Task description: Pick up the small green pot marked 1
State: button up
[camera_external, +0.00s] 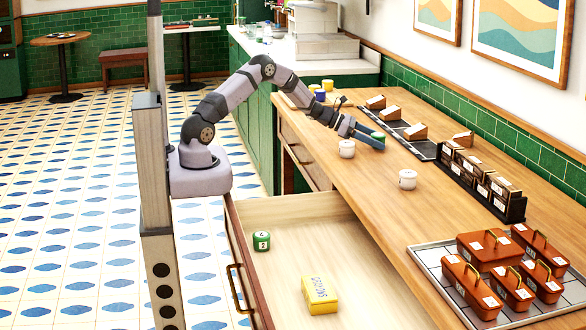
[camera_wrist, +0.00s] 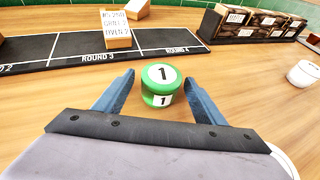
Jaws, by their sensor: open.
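The small green pot marked 1 (camera_wrist: 160,84) stands upright on the wooden counter, with a white label bearing a 1 on its lid and another on its side. My gripper (camera_wrist: 160,77) is open, with one blue finger on each side of the pot's near part. Gaps show between the fingers and the pot. In the external view the green pot (camera_external: 378,135) shows at the tips of my gripper (camera_external: 370,139), partly hidden by a finger.
White lidded pots (camera_external: 347,149) (camera_external: 408,179) stand nearby. A black strip (camera_wrist: 90,52) with cards lies behind the pot. The open drawer (camera_external: 300,205) holds a green pot marked 2 (camera_external: 262,240) and a yellow box (camera_external: 320,294). A tray (camera_external: 432,262) holds several copper-coloured lidded containers.

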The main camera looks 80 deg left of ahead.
aim_at(378, 134)
jog(key=shift+w, duration=0.2)
jog(key=c, duration=1.2)
jog(key=shift+c, duration=0.2)
notch_tip(378, 134, up, 10)
jog(key=shift+b, duration=0.4)
